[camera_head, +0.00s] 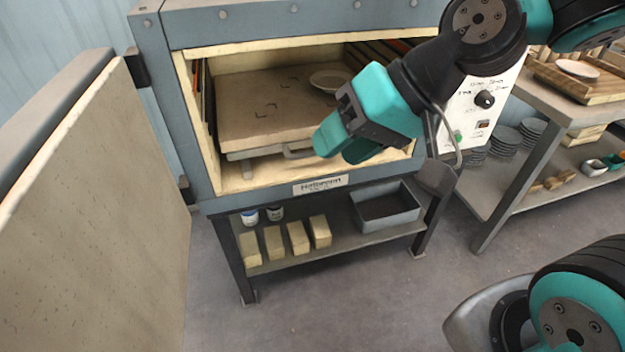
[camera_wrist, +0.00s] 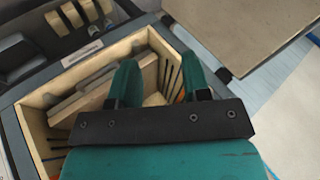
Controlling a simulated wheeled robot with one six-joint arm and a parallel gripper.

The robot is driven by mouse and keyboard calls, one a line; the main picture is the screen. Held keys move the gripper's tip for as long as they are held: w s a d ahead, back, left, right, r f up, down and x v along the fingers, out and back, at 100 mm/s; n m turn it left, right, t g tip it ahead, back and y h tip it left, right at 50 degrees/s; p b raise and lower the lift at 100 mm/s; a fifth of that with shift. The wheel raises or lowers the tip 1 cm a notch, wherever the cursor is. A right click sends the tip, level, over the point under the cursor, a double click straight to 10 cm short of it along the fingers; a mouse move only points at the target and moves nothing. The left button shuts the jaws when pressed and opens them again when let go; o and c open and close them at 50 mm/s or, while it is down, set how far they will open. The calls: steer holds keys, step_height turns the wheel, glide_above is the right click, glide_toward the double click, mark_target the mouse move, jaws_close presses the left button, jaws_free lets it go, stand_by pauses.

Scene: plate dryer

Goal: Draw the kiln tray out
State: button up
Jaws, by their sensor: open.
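The kiln tray (camera_head: 262,112) is a thick pale slab inside the open kiln (camera_head: 165,85), with a small round dish (camera_head: 330,80) on its top. A grey bar handle (camera_head: 297,153) shows at the tray's front edge, its right part hidden behind my gripper (camera_head: 343,148). My gripper is open at the kiln mouth, in front of the tray's right part. In the wrist view both teal fingers (camera_wrist: 160,62) are spread over the kiln opening. Nothing is seen held between them. Whether a finger touches the handle I cannot tell.
The kiln door (camera_head: 100,210) stands swung open at the left. Below are yellow bricks (camera_head: 298,237), two small jars and a grey bin (camera_head: 388,208) on a shelf. A control box (camera_head: 484,100) and a bench with dishes stand right. The floor in front is clear.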

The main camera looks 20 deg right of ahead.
steer(key=w+d+f+m+t+b, duration=0.4)
steer(key=w+f+m+b, duration=0.1)
steer(key=f+b, duration=0.3)
steer(key=w+d+f+m+t+h+b, duration=0.1)
steer(key=w+d+f+m+t+b, duration=0.2)
steer(key=w+d+f+m+b, duration=0.35)
steer(key=w+d+f+m+t+b, duration=0.3)
steer(key=w+f+m+t+b, duration=0.1)
steer(key=f+b, duration=0.55)
steer(key=p+x, duration=0.3)
steer(key=x, duration=0.2)
steer(key=r+p+x, duration=0.1)
steer(key=p+x, duration=0.2)
steer(key=x, duration=0.2)
steer(key=p+x, duration=0.4)
steer(key=x, duration=0.2)
steer(key=shift+w+a+r, duration=0.1)
steer(key=shift+w+r, duration=0.05)
steer(key=shift+w, duration=0.05)
steer(key=shift+w+a, duration=0.15)
steer(key=shift+w, duration=0.25)
steer(key=shift+c, duration=0.4)
jaws_close()
